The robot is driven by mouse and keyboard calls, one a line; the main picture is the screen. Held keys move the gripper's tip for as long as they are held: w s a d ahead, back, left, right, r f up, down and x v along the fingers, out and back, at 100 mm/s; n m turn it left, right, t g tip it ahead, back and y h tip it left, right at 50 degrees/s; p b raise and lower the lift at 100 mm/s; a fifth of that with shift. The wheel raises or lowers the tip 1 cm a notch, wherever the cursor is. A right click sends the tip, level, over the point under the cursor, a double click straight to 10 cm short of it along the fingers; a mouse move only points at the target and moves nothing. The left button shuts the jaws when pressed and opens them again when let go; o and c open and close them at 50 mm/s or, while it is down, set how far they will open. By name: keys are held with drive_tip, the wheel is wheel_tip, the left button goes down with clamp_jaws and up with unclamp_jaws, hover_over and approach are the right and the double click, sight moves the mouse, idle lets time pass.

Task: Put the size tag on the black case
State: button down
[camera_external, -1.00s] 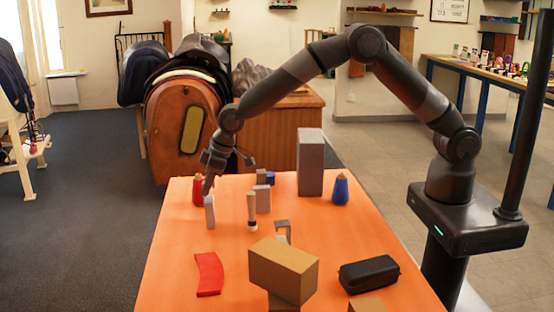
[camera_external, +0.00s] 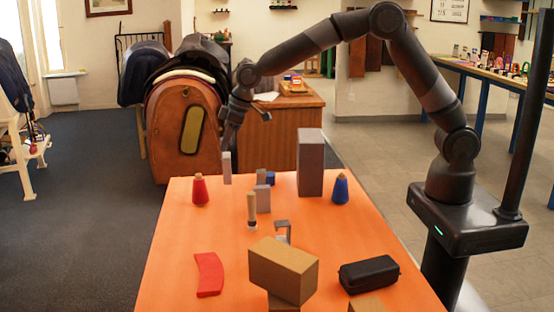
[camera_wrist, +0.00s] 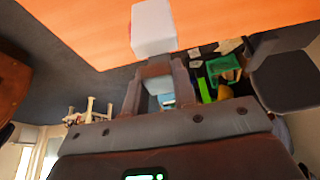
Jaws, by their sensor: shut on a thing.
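The size tag, a pale grey upright block (camera_external: 227,169), hangs below my gripper (camera_external: 229,149) near the far left edge of the orange table. In the wrist view the tag (camera_wrist: 153,28) shows as a whitish block at the tips of my gripper (camera_wrist: 157,72), whose fingers are shut on it. The black case (camera_external: 368,274) lies closed on the table at the near right, well apart from my gripper. The case is not visible in the wrist view.

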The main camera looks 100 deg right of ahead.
drive_tip(key=shift+s+d+r, duration=0.45)
drive_tip(key=shift+d+r, duration=0.05)
drive_tip(key=shift+d, duration=0.15)
drive_tip(key=s+a+r+n+g+y, duration=0.2)
drive_tip(key=s+a+r+n+g, duration=0.1)
drive_tip(key=s+a+n, duration=1)
drive_tip(key=s+a+r+n+g+y, duration=0.25)
drive_tip(key=s+a+n, duration=0.65)
drive_tip(key=s+a, duration=0.85)
drive_tip(key=s+a+f, duration=0.1)
drive_tip(key=a+f, duration=1)
drive_tip(key=shift+a+n, duration=0.15)
drive_tip(key=shift+n, duration=0.15)
drive_tip(key=shift+s+g+h, duration=0.15)
drive_tip(key=shift+g+h, duration=0.1)
drive_tip(key=c, duration=1.2)
unclamp_jaws()
drive_tip(key=shift+o, duration=0.2)
